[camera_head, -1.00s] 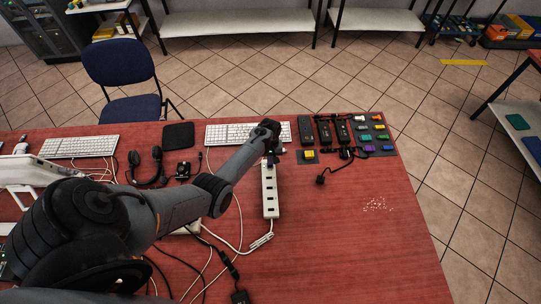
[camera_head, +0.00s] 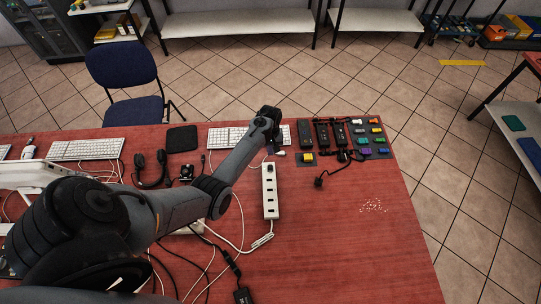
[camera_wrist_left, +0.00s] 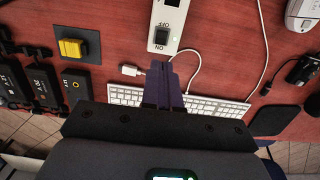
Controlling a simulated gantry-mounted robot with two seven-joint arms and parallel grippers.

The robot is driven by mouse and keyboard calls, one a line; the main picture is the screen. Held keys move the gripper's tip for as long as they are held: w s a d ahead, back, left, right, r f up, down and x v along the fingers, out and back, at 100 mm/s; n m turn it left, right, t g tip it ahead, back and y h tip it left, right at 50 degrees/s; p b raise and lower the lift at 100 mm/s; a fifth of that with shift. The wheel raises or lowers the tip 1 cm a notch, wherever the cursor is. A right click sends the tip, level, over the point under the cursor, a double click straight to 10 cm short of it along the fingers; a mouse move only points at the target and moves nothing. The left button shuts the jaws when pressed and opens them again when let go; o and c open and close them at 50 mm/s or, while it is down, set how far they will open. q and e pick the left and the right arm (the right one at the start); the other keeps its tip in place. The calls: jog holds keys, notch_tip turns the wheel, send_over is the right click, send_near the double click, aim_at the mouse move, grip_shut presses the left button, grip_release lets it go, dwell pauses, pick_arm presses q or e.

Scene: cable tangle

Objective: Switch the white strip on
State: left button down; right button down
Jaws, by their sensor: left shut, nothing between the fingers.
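The white strip (camera_head: 270,192) lies on the red table, its long side running away from me. Its far end shows in the left wrist view (camera_wrist_left: 177,14), with a dark rocker switch (camera_wrist_left: 162,36) marked ON and OFF. A small pale green spot shows beside the switch. I cannot tell which way the rocker is tipped. My left gripper (camera_wrist_left: 164,66) is shut and empty, its purple fingertips just short of the strip's switch end in that view. In the head view the left gripper (camera_head: 271,145) is beyond the strip's far end, mostly hidden by its own wrist. My right gripper is not in view.
A white plug (camera_wrist_left: 131,70) lies near the fingers, and a white keyboard (camera_wrist_left: 215,108) is under the gripper. A yellow button on a dark pad (camera_head: 308,157) and black adapters (camera_head: 322,132) stand to the right. Cables lie left of the strip.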

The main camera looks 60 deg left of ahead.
pick_arm(q)
jog(key=shift+w+a+r, duration=0.1)
jog(key=shift+r, duration=0.9)
jog(key=shift+w+a+r, duration=0.1)
jog(key=shift+r, duration=0.85)
jog(key=s+d+f+m+g+y+p, duration=0.1)
jog(key=s+d+f+g+p, duration=0.15)
jog(key=s, duration=0.65)
jog(key=s+d+f+m+g+y+p, duration=0.15)
jog(key=s+p, duration=0.25)
jog(key=s, duration=0.6)
jog(key=s+d+r+m+t+p, duration=0.2)
jog(key=s+d+r+m+p, duration=0.15)
jog(key=d+r, duration=0.5)
jog(key=s+d+r+m+t+p, duration=0.2)
jog(key=s+d+r+m, duration=0.15)
jog(key=d+r, duration=0.45)
jog(key=w+d+r+m+t+h, duration=0.2)
jog(key=d+r, duration=0.4)
jog(key=r, duration=0.4)
jog(key=shift+w+d+r+m+t, duration=0.4)
jog(key=shift+w+m+t, duration=0.45)
jog(key=shift+w+t, duration=0.15)
